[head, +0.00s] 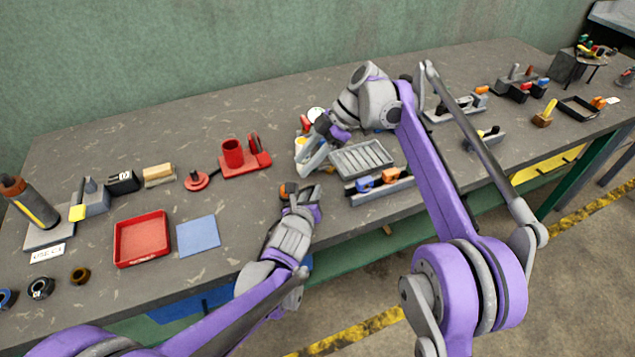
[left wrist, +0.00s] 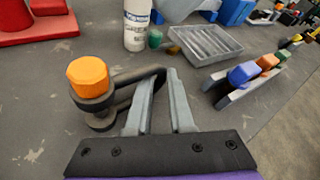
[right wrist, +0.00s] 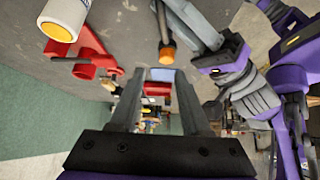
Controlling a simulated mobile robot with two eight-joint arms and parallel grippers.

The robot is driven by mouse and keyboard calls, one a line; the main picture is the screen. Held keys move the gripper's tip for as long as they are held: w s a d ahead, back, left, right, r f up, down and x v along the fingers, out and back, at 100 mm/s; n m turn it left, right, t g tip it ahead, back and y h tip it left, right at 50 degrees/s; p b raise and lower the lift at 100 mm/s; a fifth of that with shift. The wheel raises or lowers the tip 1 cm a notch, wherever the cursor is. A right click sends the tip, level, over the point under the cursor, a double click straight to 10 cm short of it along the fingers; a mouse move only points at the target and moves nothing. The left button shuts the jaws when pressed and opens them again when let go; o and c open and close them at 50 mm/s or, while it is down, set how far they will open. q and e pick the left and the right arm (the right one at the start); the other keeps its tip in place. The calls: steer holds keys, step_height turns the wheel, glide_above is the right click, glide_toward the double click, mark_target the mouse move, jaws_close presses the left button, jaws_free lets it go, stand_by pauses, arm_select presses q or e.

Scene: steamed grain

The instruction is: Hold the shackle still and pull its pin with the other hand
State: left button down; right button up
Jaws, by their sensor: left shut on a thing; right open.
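The shackle is a dark metal bow with an orange-headed pin (left wrist: 88,75); the orange head also shows in the head view (head: 290,187) near the table's front edge. My left gripper (left wrist: 160,75) is shut on the shackle's dark bow (left wrist: 139,78), with the pin head to the left of its fingers. In the right wrist view the orange pin head (right wrist: 167,55) lies beyond my right fingertips. My right gripper (right wrist: 160,75) is open and empty, apart from the shackle. In the head view it hangs (head: 312,154) behind the shackle; the pin's far end is hidden.
A white bottle (left wrist: 137,25) stands behind the shackle. A grey slotted tray (head: 362,158) and a rack with coloured blocks (head: 378,184) lie to the right. A red stand with a cup (head: 245,162), a blue mat (head: 198,236) and a red tray (head: 142,240) lie to the left.

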mark_target(286, 197)
steer(key=s+d+f+m+t+y, duration=0.3)
steer(key=f+m+y, duration=0.1)
steer(key=y, duration=0.2)
steer(key=x, duration=1.2)
steer(key=shift+r, duration=0.3)
jaws_close()
steer(key=shift+r, duration=0.1)
step_height(286, 197, up, 6)
stand_by(0.4)
